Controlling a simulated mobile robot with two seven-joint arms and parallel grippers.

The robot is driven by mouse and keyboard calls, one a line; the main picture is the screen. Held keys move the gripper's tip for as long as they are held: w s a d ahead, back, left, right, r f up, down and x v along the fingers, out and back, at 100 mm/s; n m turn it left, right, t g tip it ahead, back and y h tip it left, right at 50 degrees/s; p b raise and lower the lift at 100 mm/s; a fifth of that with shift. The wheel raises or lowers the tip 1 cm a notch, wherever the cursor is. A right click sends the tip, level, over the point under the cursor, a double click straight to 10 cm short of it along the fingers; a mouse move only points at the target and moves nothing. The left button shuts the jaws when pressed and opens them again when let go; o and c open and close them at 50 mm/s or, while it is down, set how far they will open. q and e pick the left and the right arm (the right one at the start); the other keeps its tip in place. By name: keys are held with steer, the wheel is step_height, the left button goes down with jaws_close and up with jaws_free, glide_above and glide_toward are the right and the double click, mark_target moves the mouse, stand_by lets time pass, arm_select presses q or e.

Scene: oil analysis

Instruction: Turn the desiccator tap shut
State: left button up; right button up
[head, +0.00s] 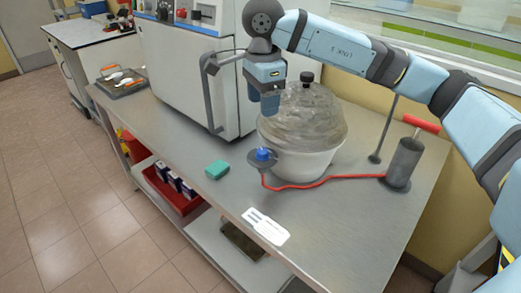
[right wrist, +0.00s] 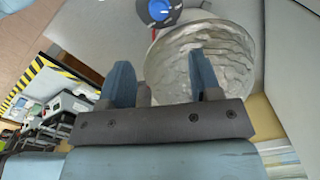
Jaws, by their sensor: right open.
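The desiccator (head: 300,125) is a white bowl with a clear domed lid and a black knob, standing on the grey bench. Its blue tap (head: 263,154) sits on a grey round flange at the bowl's front left. The tap also shows at the top of the right wrist view (right wrist: 160,10). My right gripper (head: 266,108) points down above and behind the tap, beside the dome, apart from the tap. In the right wrist view its two blue fingers (right wrist: 160,85) are spread with nothing between them. My left gripper is not in view.
A red hose (head: 320,184) runs from the tap to a hand pump (head: 403,162) with a red handle. A large white oven (head: 190,70) with a grey handle stands behind left. A green sponge (head: 217,169) and a white label card (head: 265,226) lie on the bench (head: 330,235).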

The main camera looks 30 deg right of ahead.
mark_target(262, 151)
arm_select(q)
steer(key=shift+b, duration=0.35)
arm_select(e)
step_height(262, 151, down, 13)
steer(key=shift+f, duration=0.2)
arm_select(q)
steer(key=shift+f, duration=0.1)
arm_select(e)
steer(key=c, duration=0.9)
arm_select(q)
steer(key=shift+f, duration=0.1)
arm_select(e)
steer(key=shift+c, duration=0.2)
